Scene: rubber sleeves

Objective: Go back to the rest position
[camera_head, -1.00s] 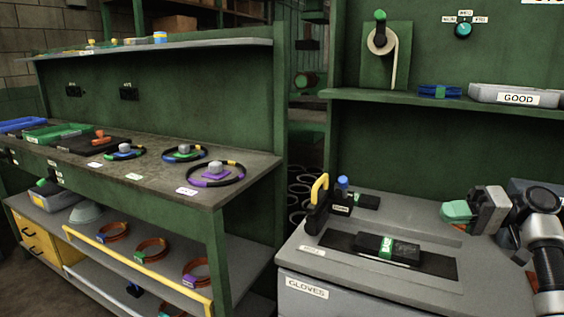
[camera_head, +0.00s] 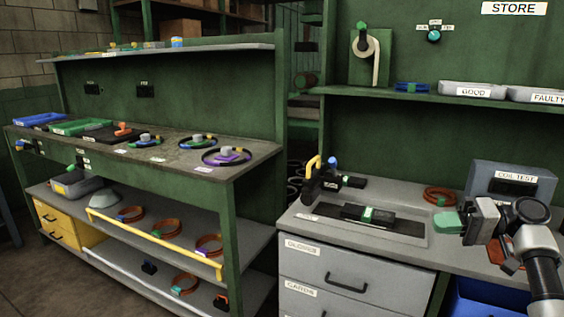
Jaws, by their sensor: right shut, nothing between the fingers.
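My right gripper (camera_head: 467,229) is at the right of the head view, above the grey bench top. It is shut and holds nothing that I can see. A green piece (camera_head: 447,222) shows right beside its fingertips; I cannot tell whether they touch. My left gripper is not in view.
The grey bench (camera_head: 318,230) carries a black block with a green band (camera_head: 368,215), a yellow-handled tool (camera_head: 313,175), an orange ring (camera_head: 440,195) and a coil test box (camera_head: 509,184). A green workbench with black rings (camera_head: 227,156) stands at left. Dark floor lies in front.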

